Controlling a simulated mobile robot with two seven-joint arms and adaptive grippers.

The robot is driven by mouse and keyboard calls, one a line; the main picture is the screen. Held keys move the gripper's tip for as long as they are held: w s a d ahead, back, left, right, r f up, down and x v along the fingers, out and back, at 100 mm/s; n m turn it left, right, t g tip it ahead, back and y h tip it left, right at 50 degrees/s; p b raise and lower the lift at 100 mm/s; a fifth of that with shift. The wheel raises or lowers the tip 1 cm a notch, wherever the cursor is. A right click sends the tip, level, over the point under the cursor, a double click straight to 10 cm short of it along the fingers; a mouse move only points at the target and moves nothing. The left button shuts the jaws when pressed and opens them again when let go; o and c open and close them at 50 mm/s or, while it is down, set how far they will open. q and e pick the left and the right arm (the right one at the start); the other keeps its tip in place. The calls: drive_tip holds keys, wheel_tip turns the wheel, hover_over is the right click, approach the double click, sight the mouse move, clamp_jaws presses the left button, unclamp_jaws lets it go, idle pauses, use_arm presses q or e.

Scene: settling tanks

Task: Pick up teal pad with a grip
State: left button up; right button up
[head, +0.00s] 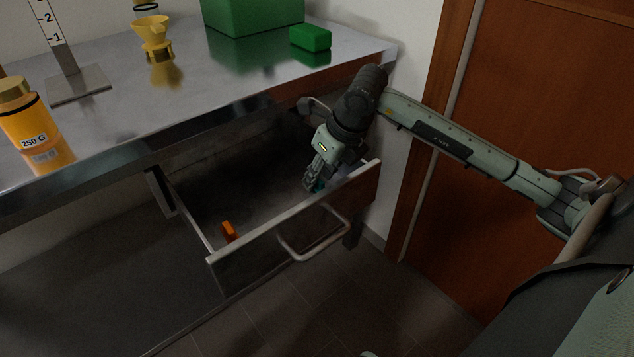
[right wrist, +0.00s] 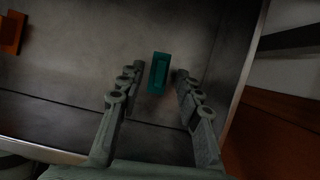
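The teal pad (right wrist: 158,74) is a small rectangular block with a grip outline on its top. It lies on the floor of the open drawer (head: 285,235). In the right wrist view it sits between the fingertips of my right gripper (right wrist: 155,78), with a gap on both sides. In the head view only a bit of the teal pad (head: 319,185) shows beside my right gripper (head: 312,182), which reaches down into the drawer's right part. My right gripper is open and empty. My left gripper is not in view.
An orange block (head: 229,231) lies in the drawer's left part. The drawer's front and side walls surround my right gripper. The metal worktop above carries a green block (head: 310,37), a large green box (head: 252,14), a yellow funnel (head: 153,32) and an orange bottle (head: 24,115). A brown door stands right.

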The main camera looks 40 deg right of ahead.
drive_tip(key=shift+w+f, duration=0.2)
drive_tip(key=shift+f, duration=0.3)
clamp_jaws()
